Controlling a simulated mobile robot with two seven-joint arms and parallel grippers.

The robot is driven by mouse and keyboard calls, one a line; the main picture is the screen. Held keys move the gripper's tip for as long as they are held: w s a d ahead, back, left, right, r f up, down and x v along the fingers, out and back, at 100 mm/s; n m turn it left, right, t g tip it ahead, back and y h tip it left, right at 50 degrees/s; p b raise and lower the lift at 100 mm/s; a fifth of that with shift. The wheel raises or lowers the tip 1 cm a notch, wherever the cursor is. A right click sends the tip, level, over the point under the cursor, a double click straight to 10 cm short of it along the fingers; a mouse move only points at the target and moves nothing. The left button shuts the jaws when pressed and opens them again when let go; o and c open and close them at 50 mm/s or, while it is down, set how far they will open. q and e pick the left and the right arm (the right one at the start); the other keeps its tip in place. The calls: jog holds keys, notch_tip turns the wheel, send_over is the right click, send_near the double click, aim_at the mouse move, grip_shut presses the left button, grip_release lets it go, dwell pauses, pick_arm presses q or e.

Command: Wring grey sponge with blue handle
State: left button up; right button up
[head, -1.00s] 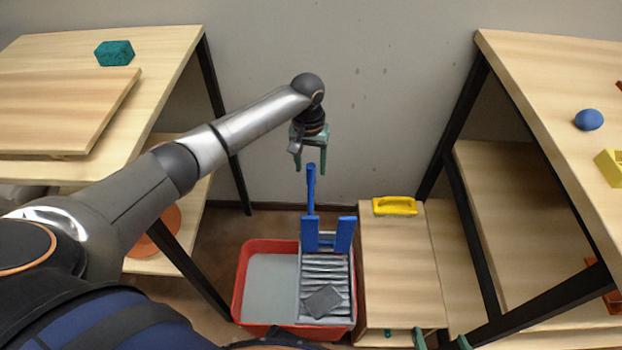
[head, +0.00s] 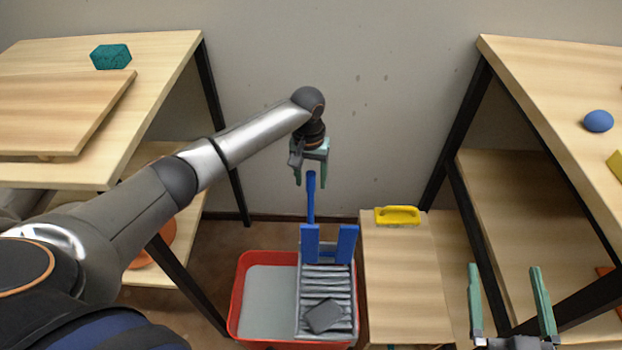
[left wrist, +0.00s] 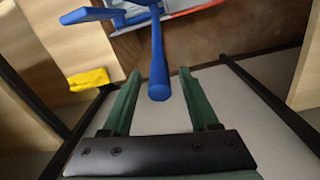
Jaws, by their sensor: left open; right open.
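The grey sponge (head: 324,316) lies on the ribbed grey wringer rack (head: 346,298) on the right side of a red bucket (head: 235,307). The upright blue handle (head: 311,205) rises behind the wringer, between two blue plates (head: 347,243). My left gripper (head: 311,183) is open at the handle's top end, pointing down. In the left wrist view the handle (left wrist: 158,68) stands between the two open fingers, with gaps on both sides. My right gripper (head: 505,268) is open and empty at the lower right, over the wooden surfaces right of the bucket.
A yellow float (head: 397,222) lies on a low wooden box (head: 400,275) right of the bucket. A teal sponge (head: 110,57) is on the left table. Dark table legs flank the gap.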

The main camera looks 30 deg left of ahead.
dwell(0.3)
pick_arm(q)
grip_shut()
dwell(0.4)
dwell(0.9)
